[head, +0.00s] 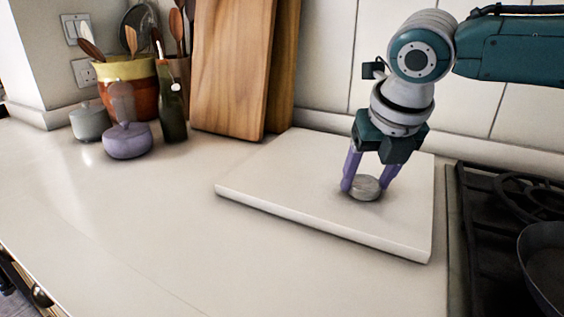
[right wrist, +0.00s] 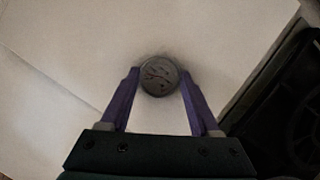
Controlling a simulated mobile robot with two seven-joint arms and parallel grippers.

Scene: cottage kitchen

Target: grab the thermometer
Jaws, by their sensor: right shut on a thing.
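The thermometer (head: 365,187) is a small round grey disc on the white board (head: 300,222), near the board's right part. My left gripper is not in view.
A black stove (head: 480,250) with a dark pan (head: 545,265) lies right of the board. Wooden cutting boards (head: 230,70) lean on the wall behind. A dark bottle (head: 172,105), lidded pots (head: 127,141) and a utensil crock (head: 130,98) stand back left. The front-left counter is clear.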

